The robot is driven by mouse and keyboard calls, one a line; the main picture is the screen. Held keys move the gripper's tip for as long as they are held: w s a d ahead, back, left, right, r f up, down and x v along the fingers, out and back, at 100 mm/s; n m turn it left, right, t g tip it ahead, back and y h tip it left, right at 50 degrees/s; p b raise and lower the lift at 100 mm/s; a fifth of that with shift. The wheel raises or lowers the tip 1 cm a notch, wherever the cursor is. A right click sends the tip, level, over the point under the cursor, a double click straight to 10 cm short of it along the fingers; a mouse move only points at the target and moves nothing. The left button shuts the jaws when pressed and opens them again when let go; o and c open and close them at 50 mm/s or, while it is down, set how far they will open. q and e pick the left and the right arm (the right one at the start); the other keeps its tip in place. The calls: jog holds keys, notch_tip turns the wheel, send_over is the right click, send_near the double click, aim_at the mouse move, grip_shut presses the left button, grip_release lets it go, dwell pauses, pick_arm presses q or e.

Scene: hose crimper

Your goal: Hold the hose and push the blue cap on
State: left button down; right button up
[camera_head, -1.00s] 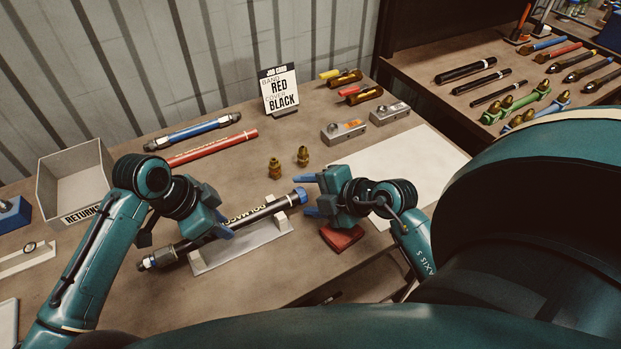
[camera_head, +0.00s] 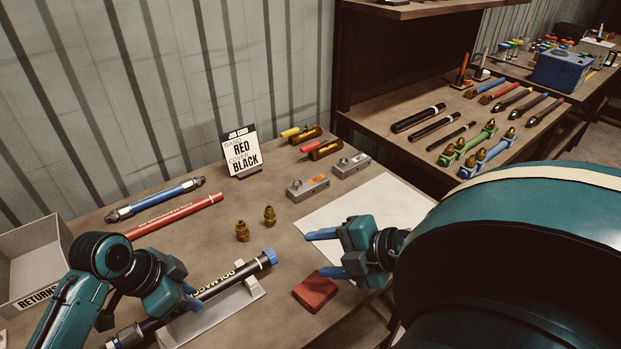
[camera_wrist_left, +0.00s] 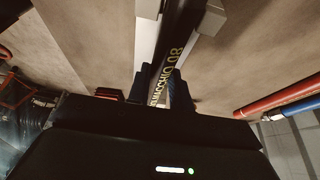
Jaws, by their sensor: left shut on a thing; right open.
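A black hose (camera_head: 224,282) with yellow lettering lies in a pale cradle (camera_head: 213,318) near the front of the bench. A blue cap (camera_head: 269,256) sits at its right end, and a metal fitting (camera_head: 127,337) is at its left end. My left gripper (camera_head: 190,296) is shut on the hose left of the lettering; the left wrist view shows its fingers (camera_wrist_left: 157,88) on both sides of the hose (camera_wrist_left: 178,42). My right gripper (camera_head: 326,252) is open and empty, its blue fingers pointing left, to the right of the blue cap and apart from it.
A dark red block (camera_head: 315,291) lies below my right gripper. Two brass fittings (camera_head: 256,223) stand behind the hose. A job card (camera_head: 242,153), a white sheet (camera_head: 385,203) and a returns bin (camera_head: 35,262) are on the bench. A second bench with tools is at the right.

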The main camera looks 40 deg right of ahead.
dwell(0.4)
pick_arm(q)
jog(key=c, duration=1.2)
grip_release()
jog(key=shift+o, duration=0.2)
jog(key=shift+r, duration=0.1)
